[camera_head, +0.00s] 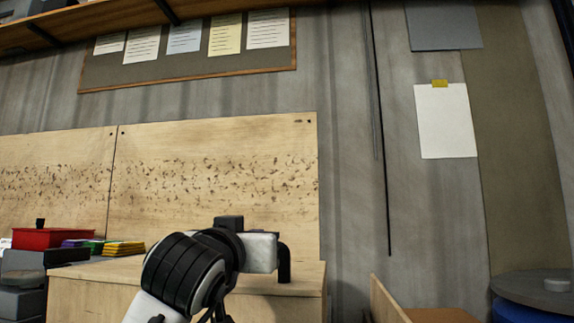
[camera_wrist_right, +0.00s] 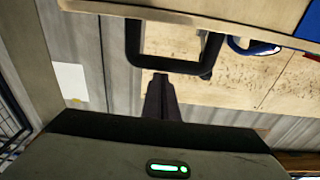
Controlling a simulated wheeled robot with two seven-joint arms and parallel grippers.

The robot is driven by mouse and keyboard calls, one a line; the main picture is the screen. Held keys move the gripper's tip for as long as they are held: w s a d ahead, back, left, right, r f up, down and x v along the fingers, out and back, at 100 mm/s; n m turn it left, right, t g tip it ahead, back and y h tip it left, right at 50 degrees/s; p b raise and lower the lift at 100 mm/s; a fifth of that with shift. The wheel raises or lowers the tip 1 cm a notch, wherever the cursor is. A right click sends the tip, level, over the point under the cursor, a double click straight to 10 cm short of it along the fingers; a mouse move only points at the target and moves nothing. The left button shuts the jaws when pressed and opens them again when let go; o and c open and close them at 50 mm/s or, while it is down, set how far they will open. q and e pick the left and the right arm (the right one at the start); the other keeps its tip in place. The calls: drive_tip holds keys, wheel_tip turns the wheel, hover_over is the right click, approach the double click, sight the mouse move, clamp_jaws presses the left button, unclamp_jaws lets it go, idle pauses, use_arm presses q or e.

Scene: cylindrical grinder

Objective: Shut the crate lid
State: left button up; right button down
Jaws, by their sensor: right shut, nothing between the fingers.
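A pale wooden box (camera_head: 190,295), which looks like the crate, stands at the lower middle of the head view. A black bar handle (camera_head: 285,262) rises at its right end. In the right wrist view, where the scene is upside down, a black handle (camera_wrist_right: 130,45) stands out from a pale wooden panel (camera_wrist_right: 225,12). My right gripper (camera_wrist_right: 160,80) is shut and empty, its tips close to the handle's crossbar; I cannot tell if they touch. One of my arms partly covers the box in the head view. The lid's angle cannot be made out. My left gripper is not seen.
At the lower right are an upright board (camera_head: 388,303) and a dark round drum top (camera_head: 535,287).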

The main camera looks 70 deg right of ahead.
wheel_tip(320, 180, down, 2)
drive_tip(key=shift+w+d+y, duration=0.1)
drive_tip(key=shift+d+y, duration=0.05)
drive_tip(key=shift+y, duration=0.15)
drive_tip(key=shift+a, duration=0.6)
drive_tip(key=s+a+r, duration=0.1)
drive_tip(key=a, duration=0.8)
drive_tip(key=shift+s+a, duration=0.2)
drive_tip(key=shift+s, duration=0.05)
